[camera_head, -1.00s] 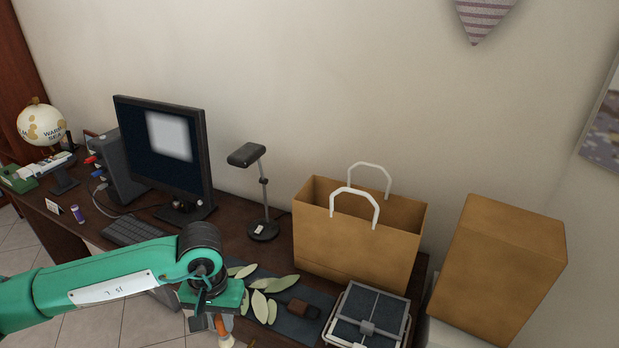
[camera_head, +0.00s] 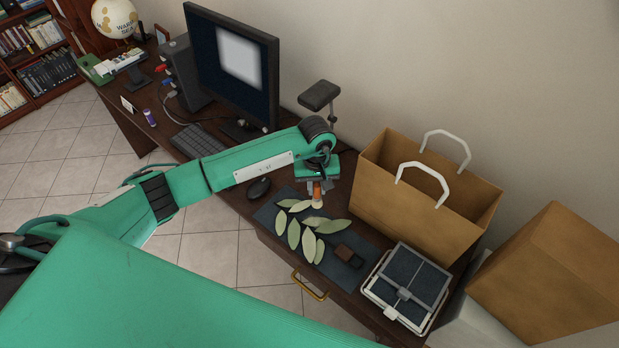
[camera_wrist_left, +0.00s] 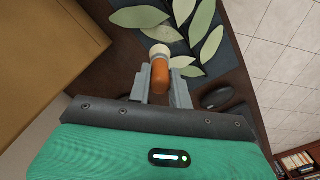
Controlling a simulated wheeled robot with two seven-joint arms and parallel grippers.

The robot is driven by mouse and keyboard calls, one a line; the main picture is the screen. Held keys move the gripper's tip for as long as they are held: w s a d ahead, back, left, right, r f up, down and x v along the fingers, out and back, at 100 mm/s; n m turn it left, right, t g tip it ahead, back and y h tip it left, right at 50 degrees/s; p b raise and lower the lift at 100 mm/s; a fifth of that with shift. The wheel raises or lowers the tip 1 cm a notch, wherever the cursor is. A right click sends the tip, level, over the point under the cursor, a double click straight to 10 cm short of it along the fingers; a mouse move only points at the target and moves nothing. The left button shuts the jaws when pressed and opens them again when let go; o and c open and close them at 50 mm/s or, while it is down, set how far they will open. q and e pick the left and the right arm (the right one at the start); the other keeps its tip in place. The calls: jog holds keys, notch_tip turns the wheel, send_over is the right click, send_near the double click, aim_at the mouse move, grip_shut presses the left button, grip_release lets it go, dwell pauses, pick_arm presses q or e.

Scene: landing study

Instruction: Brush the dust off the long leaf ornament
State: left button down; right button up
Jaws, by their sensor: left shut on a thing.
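The leaf ornament (camera_head: 308,244) is a long spray of several pale green leaves lying on a dark blue mat (camera_head: 268,212) on the desk. It also shows at the top of the left wrist view (camera_wrist_left: 204,20). My left gripper (camera_head: 315,188) is shut on a brush (camera_wrist_left: 160,78) with an orange handle and a cream tip. The brush points down at the far edge of the leaves. I cannot tell whether the tip touches a leaf. My right gripper is not in view.
A brown and black block (camera_head: 348,256) lies on the mat's right end. A paper bag (camera_head: 415,205) stands behind it, and a framed dark case (camera_head: 408,285) sits to the right.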

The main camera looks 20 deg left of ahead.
aim_at(317, 200)
pick_arm(q)
jog(key=shift+w+f, duration=0.35)
jog(key=shift+w, duration=0.1)
jog(key=shift+s+d+f+b, duration=0.15)
jog(key=shift+f+b, duration=0.25)
jog(key=shift+f, duration=0.35)
notch_tip(317, 200, down, 3)
jog(key=shift+r+b, duration=0.15)
jog(key=shift+b, duration=0.45)
jog(key=shift+f+b, duration=0.3)
jog(key=shift+f, duration=0.35)
jog(key=shift+f+b, duration=0.65)
jog(key=shift+b, duration=0.05)
